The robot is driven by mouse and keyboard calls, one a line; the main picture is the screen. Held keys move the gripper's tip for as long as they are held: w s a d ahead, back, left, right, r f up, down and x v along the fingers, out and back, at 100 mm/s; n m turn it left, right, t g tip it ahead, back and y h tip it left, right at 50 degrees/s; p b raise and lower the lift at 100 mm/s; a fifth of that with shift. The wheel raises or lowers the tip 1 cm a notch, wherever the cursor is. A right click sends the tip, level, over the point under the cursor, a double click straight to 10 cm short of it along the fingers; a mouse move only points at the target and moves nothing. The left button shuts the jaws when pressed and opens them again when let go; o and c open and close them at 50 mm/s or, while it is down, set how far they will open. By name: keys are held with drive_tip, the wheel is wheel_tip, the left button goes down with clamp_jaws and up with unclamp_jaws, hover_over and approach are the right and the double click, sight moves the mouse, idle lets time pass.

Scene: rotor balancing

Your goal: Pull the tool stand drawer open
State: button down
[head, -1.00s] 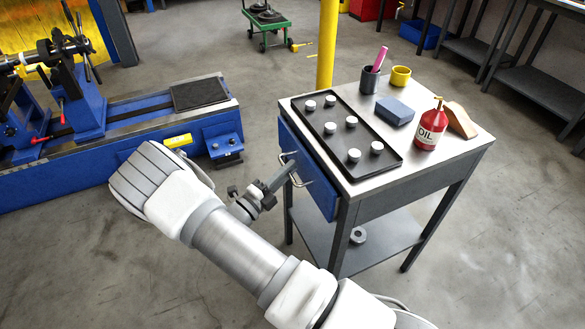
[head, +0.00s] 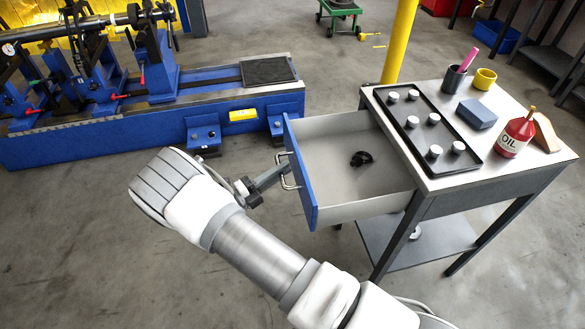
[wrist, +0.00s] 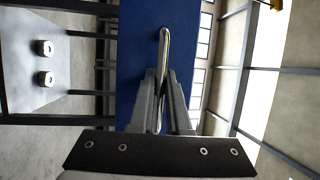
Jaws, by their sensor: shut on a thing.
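The tool stand (head: 425,183) is a grey metal table at the right in the head view. Its drawer (head: 330,205) has a blue front and is pulled well out to the left, with a small black object (head: 361,158) inside. The silver handle (head: 285,172) on the drawer front is held by my gripper (head: 280,170), which is shut on it. In the wrist view, the fingers of my gripper (wrist: 163,100) close on both sides of the handle bar (wrist: 164,50) in front of the blue drawer front (wrist: 140,30).
On the stand top are a black tray (head: 412,110) with several white-topped pieces, a blue block (head: 477,114), a red oil bottle (head: 515,137), and dark and yellow cups. A blue machine bed (head: 60,150) stands at the left. A yellow post (head: 398,40) rises behind the stand.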

drive_tip(key=shift+s+a, duration=0.25)
drive_tip(key=shift+a, duration=0.95)
drive_tip(key=c, duration=0.9)
unclamp_jaws()
drive_tip(key=v, duration=1.7)
drive_tip(key=shift+s+a+p, duration=0.1)
drive_tip(key=shift+p, duration=0.2)
